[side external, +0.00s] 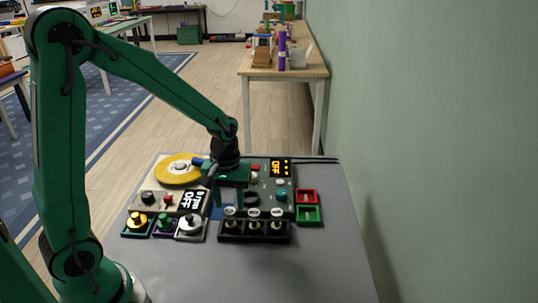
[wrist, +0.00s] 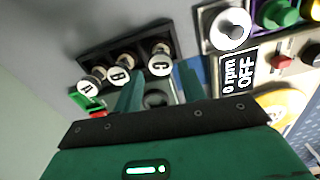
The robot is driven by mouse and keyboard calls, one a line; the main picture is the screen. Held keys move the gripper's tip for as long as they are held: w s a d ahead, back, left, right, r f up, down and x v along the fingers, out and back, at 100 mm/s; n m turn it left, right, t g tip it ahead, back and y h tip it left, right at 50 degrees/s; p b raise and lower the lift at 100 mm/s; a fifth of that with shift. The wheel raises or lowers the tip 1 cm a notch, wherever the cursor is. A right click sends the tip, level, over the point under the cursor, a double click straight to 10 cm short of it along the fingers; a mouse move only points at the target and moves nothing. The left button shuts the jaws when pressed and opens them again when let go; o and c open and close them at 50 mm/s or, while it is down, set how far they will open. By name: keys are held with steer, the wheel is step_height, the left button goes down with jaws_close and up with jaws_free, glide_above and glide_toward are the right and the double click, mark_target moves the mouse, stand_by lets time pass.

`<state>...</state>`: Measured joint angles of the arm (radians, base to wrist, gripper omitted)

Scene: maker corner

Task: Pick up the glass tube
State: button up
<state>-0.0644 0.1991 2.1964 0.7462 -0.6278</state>
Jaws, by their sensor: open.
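A black rack (side external: 254,238) holds three small upright vessels with white round caps. They show in the wrist view as a lettered left cap (wrist: 92,86), cap B (wrist: 119,74) and cap C (wrist: 159,62). The vessels' bodies are mostly hidden, and I cannot tell which one is the glass tube. My gripper (side external: 231,200) hangs over the panels just behind the rack. In the wrist view my gripper (wrist: 160,78) has its two teal fingers apart, with no held object visible. A dark round part (wrist: 157,99) shows between and below them.
A yellow disc (side external: 178,168) lies behind left. An "0 rpm OFF" panel (side external: 168,201) and another panel (side external: 277,181) flank my gripper. Several coloured holders (side external: 137,223) stand front left. Red (side external: 306,197) and green (side external: 307,215) trays are at right. The front table (side external: 270,275) is clear.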

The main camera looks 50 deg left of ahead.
mark_target(230, 210)
steer(key=shift+s+f, duration=0.15)
steer(key=shift+f, duration=3)
steer(key=c, duration=0.7)
steer(key=shift+c, duration=0.2)
steer(key=shift+r, duration=0.1)
steer(key=shift+r, duration=0.7)
steer(key=r, duration=0.3)
steer(key=shift+d, duration=0.25)
steer(key=s+d+r, duration=0.5)
steer(key=d+r, duration=0.1)
steer(key=d, duration=0.4)
steer(key=shift+s+r, duration=0.15)
steer(key=shift+r, duration=0.1)
